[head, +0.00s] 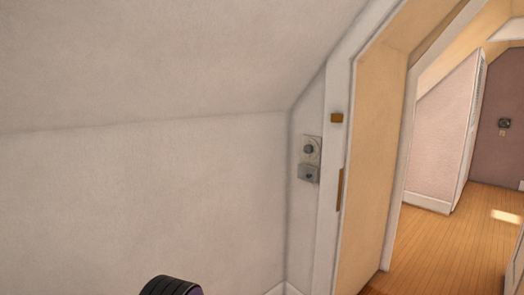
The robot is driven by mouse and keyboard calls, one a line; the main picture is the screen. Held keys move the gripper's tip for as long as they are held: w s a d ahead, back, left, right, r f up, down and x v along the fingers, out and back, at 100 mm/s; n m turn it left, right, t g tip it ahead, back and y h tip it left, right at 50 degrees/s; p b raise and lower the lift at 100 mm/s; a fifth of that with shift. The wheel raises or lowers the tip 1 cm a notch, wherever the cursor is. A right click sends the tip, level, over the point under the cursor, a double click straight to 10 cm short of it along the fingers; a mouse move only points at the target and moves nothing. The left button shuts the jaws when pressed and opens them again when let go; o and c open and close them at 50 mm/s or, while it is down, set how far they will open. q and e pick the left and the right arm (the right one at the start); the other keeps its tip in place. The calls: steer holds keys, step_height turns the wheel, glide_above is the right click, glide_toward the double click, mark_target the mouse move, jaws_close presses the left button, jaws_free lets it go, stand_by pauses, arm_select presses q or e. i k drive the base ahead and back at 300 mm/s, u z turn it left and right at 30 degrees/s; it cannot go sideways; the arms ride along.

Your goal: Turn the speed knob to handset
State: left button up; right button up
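A small light plate (317,143) with a round grey knob (308,149) is on the narrow wall strip left of the doorway. Right below it is a grey box (308,173) with a dark spot on its face. I cannot read any markings, so I cannot tell the knob's setting or which control is the speed knob. Neither gripper shows. A dark ridged part with a purple edge, probably of my arm, shows at the bottom edge, well left of and below the knob.
A sloped white ceiling (170,60) comes down to a low wall (150,200) on the left. An open doorway on the right leads to a wooden floor (450,240). A dark device (504,123) is on the far room's wall.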

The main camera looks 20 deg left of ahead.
mark_target(309, 148)
steer(key=u, duration=0.6)
steer(key=i, duration=1)
steer(key=z, duration=0.55)
steer(key=i, duration=0.6)
steer(key=z, duration=0.4)
